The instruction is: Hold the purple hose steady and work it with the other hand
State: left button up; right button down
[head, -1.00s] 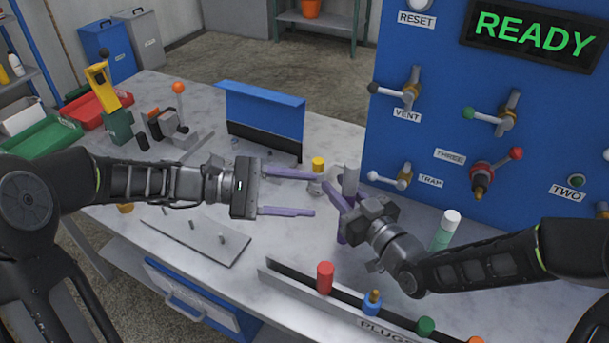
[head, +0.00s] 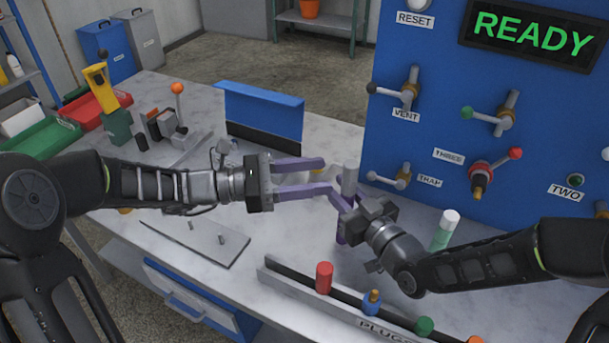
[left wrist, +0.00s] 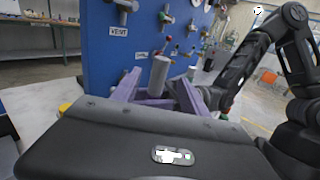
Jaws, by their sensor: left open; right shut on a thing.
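My right gripper (head: 342,208) is shut on an upright grey cylinder (head: 350,176), whose top sticks up above the fingers.
A blue panel (head: 430,130) with valve handles stands at the right. A white-topped green cylinder (head: 446,230) stands before it. A plug rail with a red plug (head: 324,278) runs along the front. A blue upright board (head: 262,115) stands behind.

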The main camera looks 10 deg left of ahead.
aim_at(351, 167)
pick_arm(q)
jog(key=x, duration=1)
jog(key=shift+d, duration=0.1)
grip_shut()
dwell(0.4)
